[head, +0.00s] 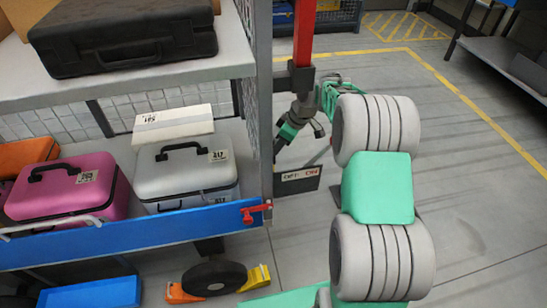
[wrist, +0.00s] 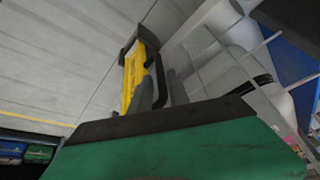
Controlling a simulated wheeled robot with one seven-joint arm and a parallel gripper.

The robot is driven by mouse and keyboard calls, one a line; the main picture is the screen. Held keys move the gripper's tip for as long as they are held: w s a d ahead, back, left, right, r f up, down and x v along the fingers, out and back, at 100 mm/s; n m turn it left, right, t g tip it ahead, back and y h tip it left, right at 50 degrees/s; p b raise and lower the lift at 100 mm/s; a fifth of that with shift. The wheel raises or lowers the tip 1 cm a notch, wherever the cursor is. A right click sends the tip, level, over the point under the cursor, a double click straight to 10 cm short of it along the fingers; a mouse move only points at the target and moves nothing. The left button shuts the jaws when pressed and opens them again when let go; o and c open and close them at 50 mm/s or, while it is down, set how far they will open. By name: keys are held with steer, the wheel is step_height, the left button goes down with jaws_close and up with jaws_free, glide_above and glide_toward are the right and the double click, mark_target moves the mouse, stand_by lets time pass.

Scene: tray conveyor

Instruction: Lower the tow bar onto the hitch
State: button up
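A red upright bar (head: 305,35), which looks like the tow bar, stands at the mesh end of the cart in the head view. A dark block (head: 300,78) is at its lower end. My gripper (head: 301,142) is just below that block, its dark fingers spread apart with nothing visible between them. I cannot make out the hitch for certain. In the wrist view, a yellow frame (wrist: 138,80) with dark ends lies beyond a large green surface; I cannot tell what it belongs to.
The cart's shelves hold a black case (head: 125,35), a pink case (head: 68,190) and a white case (head: 185,172). A blue rail (head: 130,238) edges the lower shelf. A dark sign (head: 298,180) hangs at the cart's end. Wheel chocks (head: 258,277) flank a wheel.

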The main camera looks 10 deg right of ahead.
steer(key=b+x, duration=0.1)
steer(key=x, duration=0.4)
jaws_close()
stand_by(1.3)
